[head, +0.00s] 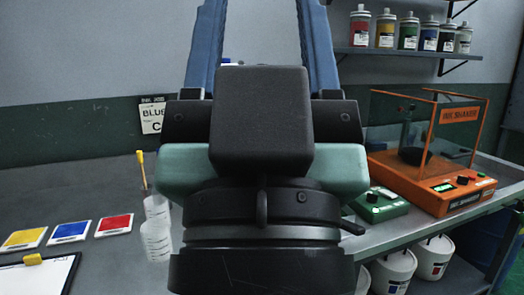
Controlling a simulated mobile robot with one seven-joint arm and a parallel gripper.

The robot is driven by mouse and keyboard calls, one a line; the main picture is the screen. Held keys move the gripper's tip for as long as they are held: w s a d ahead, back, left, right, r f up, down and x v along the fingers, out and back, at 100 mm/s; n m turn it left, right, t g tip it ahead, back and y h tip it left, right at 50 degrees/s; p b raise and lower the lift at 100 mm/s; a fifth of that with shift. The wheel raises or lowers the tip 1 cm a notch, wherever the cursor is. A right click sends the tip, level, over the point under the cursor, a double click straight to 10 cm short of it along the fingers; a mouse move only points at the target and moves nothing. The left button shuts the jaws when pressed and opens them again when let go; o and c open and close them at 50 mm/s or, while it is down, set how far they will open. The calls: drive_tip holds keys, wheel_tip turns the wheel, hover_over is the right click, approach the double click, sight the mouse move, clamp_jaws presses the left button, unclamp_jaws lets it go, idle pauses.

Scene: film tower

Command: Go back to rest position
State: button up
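My gripper (261,20) fills the middle of the head view, raised in front of the wall. Its two blue fingers point up and run out of the top edge. They stand wide apart, with only bare wall showing between the parts in view, so it is open. The tips are out of the frame. My gripper and wrist hide the middle of the workbench (100,178) behind them.
Left are yellow (24,239), blue (70,231) and red (114,224) cards, a clipboard (40,277), clear cups (156,238) and a yellow-handled tool (141,170). Right are a green device (380,207) and orange ink shaker (440,190). Jars line a shelf (410,52); buckets (433,257) stand below.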

wheel_tip(320, 180, up, 22)
drive_tip(key=p, duration=1.9)
drive_tip(key=shift+p, duration=0.35)
